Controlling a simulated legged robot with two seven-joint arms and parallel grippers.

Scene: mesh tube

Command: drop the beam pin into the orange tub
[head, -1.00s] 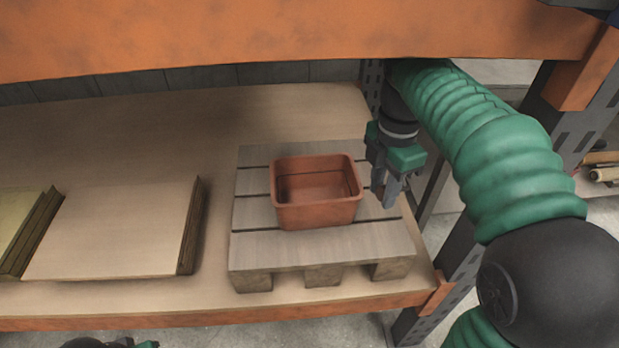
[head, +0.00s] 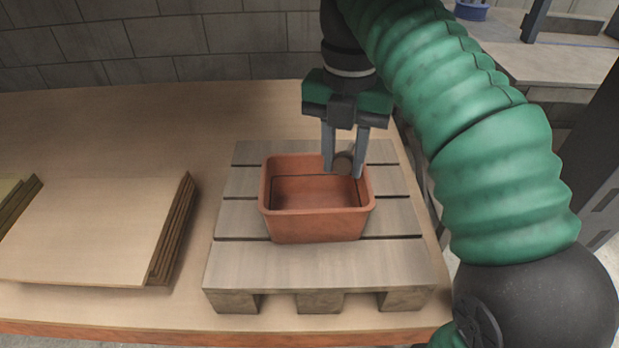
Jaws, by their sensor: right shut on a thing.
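The orange tub (head: 316,226) stands upright on a small wooden pallet, its open top facing up, and its visible inside looks empty. My right gripper (head: 343,170) hangs pointing down at the tub's back right part. It is shut on the beam pin (head: 343,162), whose small dark round end shows between the two fingers. The rest of the pin is hidden. The fingertips appear over the tub's opening near its back rim; their exact height above it is hard to tell. My left gripper is not in view.
The grey pallet (head: 260,277) rests on a wooden shelf board (head: 130,118). Stacked flat boards (head: 85,230) lie to the left, with clear shelf between them and the pallet. A block wall (head: 170,45) stands behind. A rack upright (head: 590,160) is at the right.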

